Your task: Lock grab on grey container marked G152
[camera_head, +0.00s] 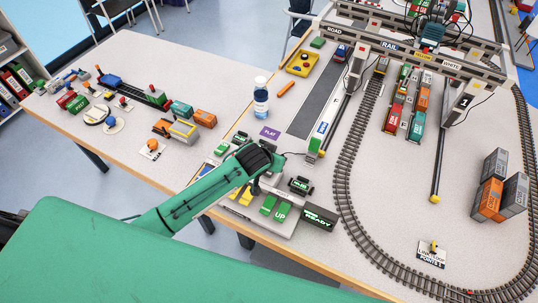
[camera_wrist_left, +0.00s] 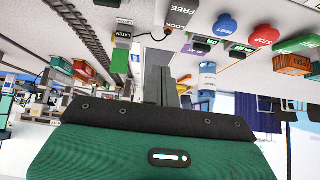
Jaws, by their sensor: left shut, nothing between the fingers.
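Grey containers stand at the right of the head view, an upper one (camera_head: 495,163) and a right one (camera_head: 515,194), beside an orange container (camera_head: 488,199). I cannot read G152 on any of them. The crane's teal hoist unit (camera_head: 431,36) is up on the gantry at the back, away from these containers; its grab is not clear. My left gripper (camera_head: 276,164) is over the control panel (camera_head: 252,222), shut and empty. In the wrist view its closed fingers (camera_wrist_left: 158,78) point towards labels LOCK (camera_wrist_left: 178,19) and FREE (camera_wrist_left: 201,18); contact is not visible. My right gripper is out of view.
The panel has green UP buttons (camera_head: 282,211) and a READY display (camera_head: 320,217). A blue bottle (camera_head: 261,97) stands behind my gripper. A track (camera_head: 347,190) loops around the right table. Gantry legs (camera_head: 457,108) rise there. Toy vehicles (camera_head: 152,96) cover the left table.

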